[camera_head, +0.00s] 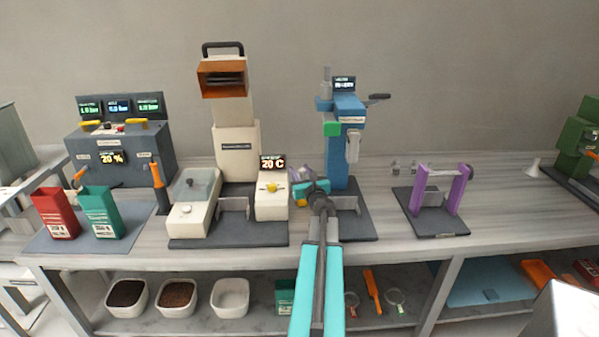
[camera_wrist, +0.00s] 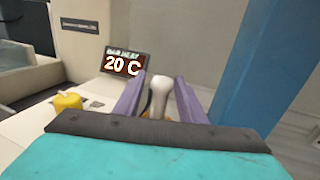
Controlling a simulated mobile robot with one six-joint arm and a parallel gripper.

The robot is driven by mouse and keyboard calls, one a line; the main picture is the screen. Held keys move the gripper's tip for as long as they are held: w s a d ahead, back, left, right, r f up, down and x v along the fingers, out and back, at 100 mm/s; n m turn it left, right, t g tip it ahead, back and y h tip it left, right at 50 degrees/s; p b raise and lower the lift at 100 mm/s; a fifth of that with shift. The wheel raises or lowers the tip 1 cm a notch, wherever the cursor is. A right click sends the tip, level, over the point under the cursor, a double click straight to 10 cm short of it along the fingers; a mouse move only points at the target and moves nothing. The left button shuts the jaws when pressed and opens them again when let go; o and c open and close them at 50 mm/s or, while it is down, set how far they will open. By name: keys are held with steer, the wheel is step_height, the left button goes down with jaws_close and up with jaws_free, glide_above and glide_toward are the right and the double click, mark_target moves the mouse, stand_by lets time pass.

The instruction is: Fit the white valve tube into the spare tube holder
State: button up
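A short white tube with a rounded, wider end (camera_wrist: 160,88) sits between the two purple fingers of my gripper (camera_wrist: 160,98) in the wrist view. The fingers appear closed around it, with small orange bits beside its lower part; the contact itself is partly hidden. In the head view my gripper (camera_head: 303,183) is left of the blue machine column (camera_head: 343,155), above the bench, and the tube is too small to make out. A purple two-post stand (camera_head: 459,193) on a dark base, possibly the spare tube holder, stands to the right, with small pale parts at its upper left.
The cream machine with its "20 C" display (camera_head: 272,163) is close on the left; the display also shows in the wrist view (camera_wrist: 125,63). A white part (camera_head: 353,146) hangs on the blue machine. Bench right of the purple stand is clear up to a small white cone (camera_head: 533,167).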

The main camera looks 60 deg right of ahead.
steer(key=v, duration=1.1)
steer(key=shift+r, duration=0.15)
steer(key=shift+s+p, duration=0.1)
steer(key=shift+p, duration=0.4)
steer(key=s+a+p, duration=0.1)
steer(key=p, duration=0.2)
steer(key=shift+s+a+p, duration=0.1)
steer(key=shift+s+p, duration=0.15)
steer(key=shift+p, duration=0.4)
stand_by(0.5)
